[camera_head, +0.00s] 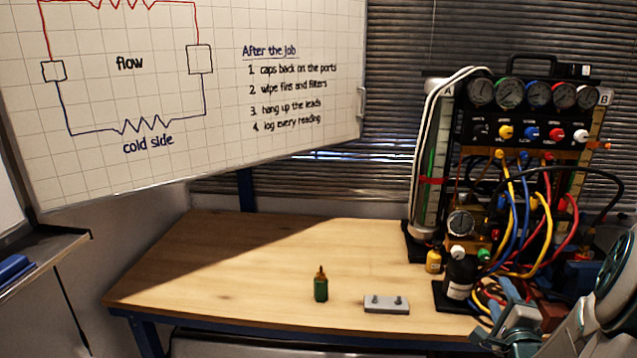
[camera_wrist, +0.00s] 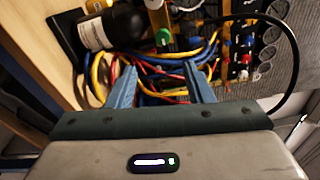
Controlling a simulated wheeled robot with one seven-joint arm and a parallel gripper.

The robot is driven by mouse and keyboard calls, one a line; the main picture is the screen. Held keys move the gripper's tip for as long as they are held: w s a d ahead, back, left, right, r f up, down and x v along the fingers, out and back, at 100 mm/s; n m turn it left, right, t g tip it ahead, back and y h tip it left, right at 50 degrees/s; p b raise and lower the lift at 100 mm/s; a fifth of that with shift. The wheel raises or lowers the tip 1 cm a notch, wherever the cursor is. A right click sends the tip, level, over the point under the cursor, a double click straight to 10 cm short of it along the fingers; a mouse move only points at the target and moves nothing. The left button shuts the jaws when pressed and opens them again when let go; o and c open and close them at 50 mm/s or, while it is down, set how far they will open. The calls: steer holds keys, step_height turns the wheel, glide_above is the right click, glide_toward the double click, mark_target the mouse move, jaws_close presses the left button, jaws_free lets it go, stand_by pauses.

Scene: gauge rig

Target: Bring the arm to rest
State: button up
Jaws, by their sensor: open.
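My gripper (camera_head: 507,311) is at the lower right of the head view, by the front right of the workbench (camera_head: 230,262). In the wrist view, its two blue fingers (camera_wrist: 162,88) stand apart with a gap between them. Nothing is held in the gap; coloured hoses show behind it. My arm comes in from the right edge of the head view and hides part of the bench's right end.
The gauge rig (camera_head: 535,125) with red, yellow and blue hoses stands close to my gripper. A black bottle (camera_head: 460,276), which also shows in the wrist view (camera_wrist: 112,28), is nearby. The bench's left is clear.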

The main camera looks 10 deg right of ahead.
steer(key=w+a+n+g+y+p, duration=0.1)
steer(key=w+a+n+g+y, duration=0.1)
steer(key=a+n+g, duration=0.75)
steer(key=s+a+r+n+g+y, duration=0.1)
steer(key=s+a+n+g+y, duration=0.1)
steer(key=s+a+n, duration=0.5)
steer(key=s+a+r+n+g+y+p, duration=0.1)
steer(key=s+a+r+n+g, duration=0.1)
steer(key=s+a+n, duration=0.5)
steer(key=s+a, duration=0.1)
steer(key=a, duration=0.5)
steer(key=shift+s+a+y, duration=0.2)
steer(key=shift+s+y, duration=0.2)
steer(key=shift+g, duration=0.25)
